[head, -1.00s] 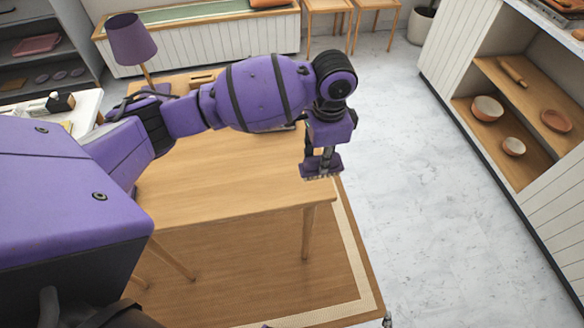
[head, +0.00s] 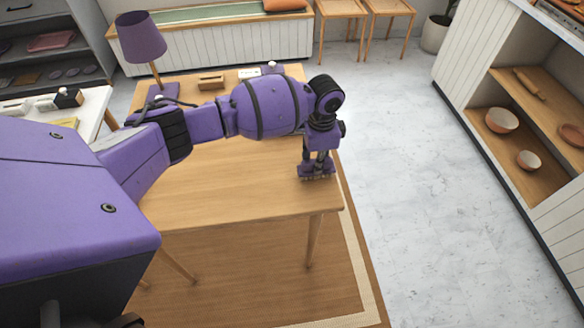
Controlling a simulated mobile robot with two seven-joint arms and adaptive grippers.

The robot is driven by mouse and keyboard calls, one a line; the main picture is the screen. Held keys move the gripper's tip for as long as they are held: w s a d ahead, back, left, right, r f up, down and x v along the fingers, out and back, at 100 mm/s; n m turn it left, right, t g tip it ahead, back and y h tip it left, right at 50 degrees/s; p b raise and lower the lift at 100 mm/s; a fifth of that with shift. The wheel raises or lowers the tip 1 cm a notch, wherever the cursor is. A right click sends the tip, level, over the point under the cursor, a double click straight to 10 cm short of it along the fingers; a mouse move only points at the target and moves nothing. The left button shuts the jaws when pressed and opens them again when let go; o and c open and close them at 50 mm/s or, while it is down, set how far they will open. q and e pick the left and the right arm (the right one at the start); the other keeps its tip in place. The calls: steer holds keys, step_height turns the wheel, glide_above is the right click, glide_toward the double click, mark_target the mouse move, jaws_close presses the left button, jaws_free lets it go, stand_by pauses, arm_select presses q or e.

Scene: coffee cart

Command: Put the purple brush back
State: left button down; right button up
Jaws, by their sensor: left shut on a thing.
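The purple brush (head: 317,171) shows at the right end of the wooden table (head: 215,190), its short bristles pointing down. My left gripper (head: 318,162) is above the brush and shut on it. The brush appears over the table's right front part; I cannot tell whether the bristles touch the top. My left arm reaches across the table from the left and hides part of its far side. My right gripper is out of view.
A purple lamp (head: 143,42), a small wooden box (head: 211,82) and a white card (head: 249,73) are at the table's far side. A shelf unit (head: 505,80) with bowls stands at the right. The front tabletop and floor between are clear.

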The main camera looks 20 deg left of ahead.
arm_select(q)
steer(key=shift+w+r, duration=0.1)
steer(key=shift+r, duration=0.05)
steer(key=c, duration=1.5)
jaws_free()
steer(key=shift+c, duration=0.2)
step_height(320, 180, up, 12)
steer(key=p, duration=0.1)
